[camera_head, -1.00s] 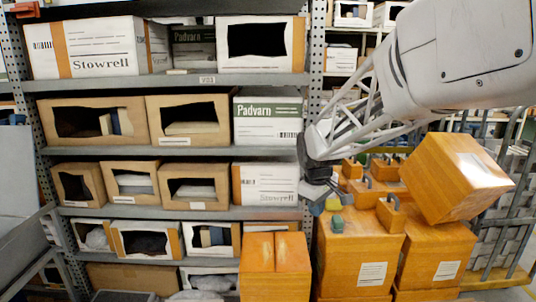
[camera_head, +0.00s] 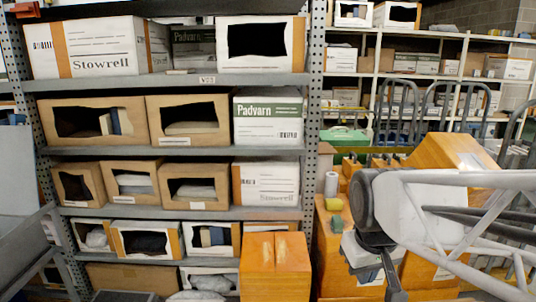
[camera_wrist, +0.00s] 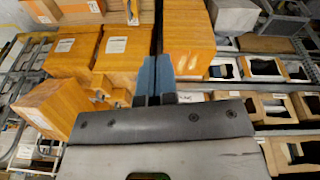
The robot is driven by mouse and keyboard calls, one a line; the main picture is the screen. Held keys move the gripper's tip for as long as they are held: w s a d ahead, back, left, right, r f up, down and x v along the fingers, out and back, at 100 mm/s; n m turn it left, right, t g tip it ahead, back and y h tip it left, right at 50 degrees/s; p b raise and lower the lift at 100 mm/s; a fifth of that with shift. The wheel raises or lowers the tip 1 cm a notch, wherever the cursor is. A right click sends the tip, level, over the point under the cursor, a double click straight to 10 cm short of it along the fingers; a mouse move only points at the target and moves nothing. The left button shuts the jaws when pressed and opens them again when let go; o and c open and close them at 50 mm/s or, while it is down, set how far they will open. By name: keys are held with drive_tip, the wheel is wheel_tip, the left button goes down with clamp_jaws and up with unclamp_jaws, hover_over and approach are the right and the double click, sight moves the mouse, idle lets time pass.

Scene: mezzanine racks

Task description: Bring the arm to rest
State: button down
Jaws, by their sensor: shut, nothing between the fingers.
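My gripper (camera_head: 388,272) hangs low at the right in the head view, in front of the orange wooden boxes (camera_head: 330,245). In the wrist view its two blue-grey fingers (camera_wrist: 155,75) are together, with nothing between them. An orange box (camera_wrist: 185,38) lies beyond the fingertips in that view; whether they touch it cannot be told. My arm covers much of the right-hand boxes in the head view.
A metal rack (camera_head: 180,82) with several cartons fills the left. A separate orange box (camera_head: 275,265) stands before it. A white roll (camera_head: 331,184) and a small green object (camera_head: 337,223) are on the orange stack. Grey rails (camera_head: 395,105) stand behind.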

drive_tip(key=s+f+m, duration=0.2)
drive_tip(key=s, duration=0.6)
drive_tip(key=shift+d+f, duration=0.15)
drive_tip(key=shift+d, duration=0.2)
